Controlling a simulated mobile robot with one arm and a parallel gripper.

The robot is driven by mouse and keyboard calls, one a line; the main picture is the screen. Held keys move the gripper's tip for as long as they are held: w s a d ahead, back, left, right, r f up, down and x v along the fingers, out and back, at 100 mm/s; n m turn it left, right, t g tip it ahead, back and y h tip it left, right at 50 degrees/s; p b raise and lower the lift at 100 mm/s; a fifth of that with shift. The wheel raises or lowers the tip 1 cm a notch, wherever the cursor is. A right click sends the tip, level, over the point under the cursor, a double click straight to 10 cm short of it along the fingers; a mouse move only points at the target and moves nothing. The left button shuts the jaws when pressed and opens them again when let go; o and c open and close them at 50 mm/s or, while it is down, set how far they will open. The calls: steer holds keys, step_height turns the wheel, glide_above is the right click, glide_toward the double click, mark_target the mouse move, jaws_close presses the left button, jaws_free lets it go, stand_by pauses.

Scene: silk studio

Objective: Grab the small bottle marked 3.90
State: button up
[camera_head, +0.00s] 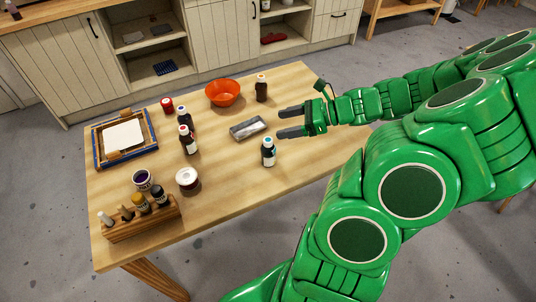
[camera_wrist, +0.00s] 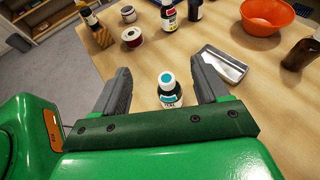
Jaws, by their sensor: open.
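My gripper (camera_head: 290,122) is open and empty above the right part of the table. In the wrist view its fingers (camera_wrist: 160,68) stand apart, and a small dark bottle with a teal cap (camera_wrist: 170,95) shows between them, apart from both. In the head view this bottle (camera_head: 268,153) stands upright near the front edge, just below the gripper in the picture. Other small bottles stand further left: one with a red cap (camera_head: 188,141) and one with a blue cap (camera_head: 184,119). A brown bottle (camera_head: 262,90) stands at the back. No 3.90 marking is legible on any bottle.
A grey metal tray (camera_head: 248,128) lies close to the gripper, with an orange bowl (camera_head: 222,93) behind. The right table end looks clear.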

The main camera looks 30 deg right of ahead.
glide_toward(268, 151)
steer(key=w+a, duration=0.2)
steer(key=w, duration=0.2)
steer(key=shift+x, duration=4.1)
steer(key=shift+s+f, duration=0.15)
steer(key=shift+s, duration=0.05)
steer(key=shift+c, duration=0.5)
steer(key=c, duration=1)
steer(key=shift+c, duration=0.2)
